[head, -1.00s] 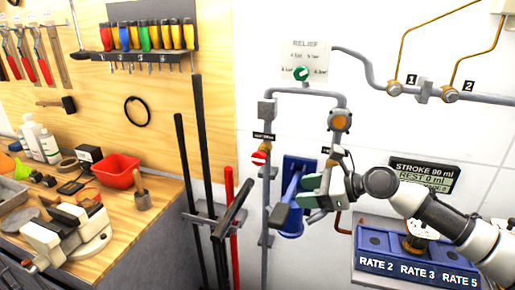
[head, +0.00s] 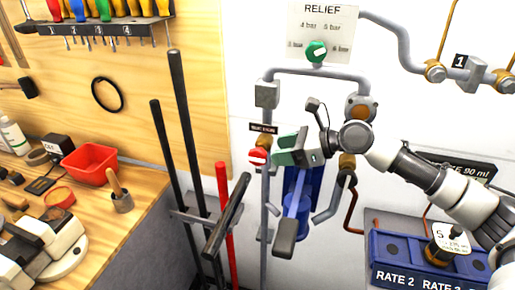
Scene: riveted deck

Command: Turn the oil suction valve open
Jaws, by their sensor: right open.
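A red and white round knob (head: 259,157) sits on the left grey pipe, under a small dark label (head: 263,128) too small to read surely. A brass valve with a dark handle (head: 347,178) is on the right pipe, partly behind my arm. I cannot tell from lettering which one is the oil suction valve. My right gripper (head: 280,150), with green finger pads, is open and empty. It appears just right of the red knob, in front of the upper part of the blue pump (head: 304,190). Contact with the knob cannot be told. My left gripper is out of view.
The pump's grey lever (head: 285,238) sticks out below my gripper. Dark rods and a red rod (head: 225,220) stand in a rack to the left. A green relief knob (head: 317,51) is above. A blue block marked RATE (head: 385,250) is at lower right.

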